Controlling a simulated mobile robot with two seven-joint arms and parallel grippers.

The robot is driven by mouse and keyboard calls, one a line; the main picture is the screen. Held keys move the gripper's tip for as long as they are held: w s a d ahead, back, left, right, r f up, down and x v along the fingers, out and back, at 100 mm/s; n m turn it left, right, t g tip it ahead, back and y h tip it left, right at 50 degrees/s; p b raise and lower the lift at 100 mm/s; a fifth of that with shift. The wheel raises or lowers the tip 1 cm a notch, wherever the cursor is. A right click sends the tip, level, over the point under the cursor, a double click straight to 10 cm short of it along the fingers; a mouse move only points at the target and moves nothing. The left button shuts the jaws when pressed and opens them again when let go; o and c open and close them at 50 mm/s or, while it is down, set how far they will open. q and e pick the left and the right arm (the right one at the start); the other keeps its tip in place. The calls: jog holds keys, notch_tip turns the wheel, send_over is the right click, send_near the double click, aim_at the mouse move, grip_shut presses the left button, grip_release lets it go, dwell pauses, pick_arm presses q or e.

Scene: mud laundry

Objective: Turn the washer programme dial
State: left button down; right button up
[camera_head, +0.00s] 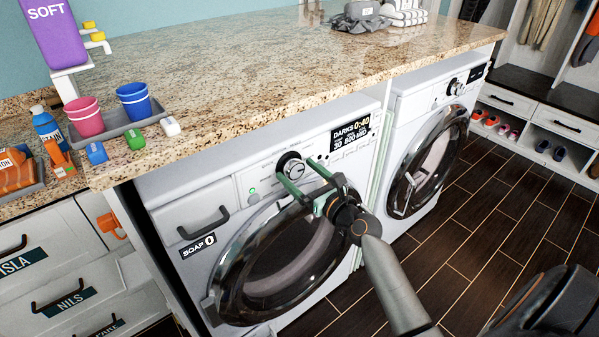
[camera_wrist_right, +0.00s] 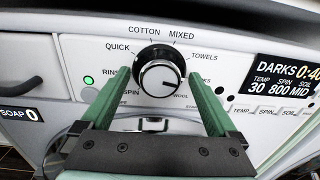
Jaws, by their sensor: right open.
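The washer (camera_head: 190,205) is the nearer white machine under the counter. Its round programme dial (camera_head: 293,167) has a black ring and silver face. The dial shows close up in the right wrist view (camera_wrist_right: 160,72), with labels such as QUICK, COTTON, MIXED and TOWELS around it. Its pointer mark seems to face the lower right. The display (camera_wrist_right: 288,78) reads DARKS. My right gripper (camera_head: 298,170) is open, with one green finger on each side of the dial; I cannot tell whether they touch it. The fingers partly cover nearby labels. My left gripper is not in view.
The washer's round glass door (camera_head: 285,265) is shut below my right gripper. A second machine (camera_head: 425,150) stands to the right. The granite counter (camera_head: 240,85) overhangs the panel and holds cups, bottles and cloths.

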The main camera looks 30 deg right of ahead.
jog(key=shift+w, duration=0.15)
jog(key=c, duration=1.4)
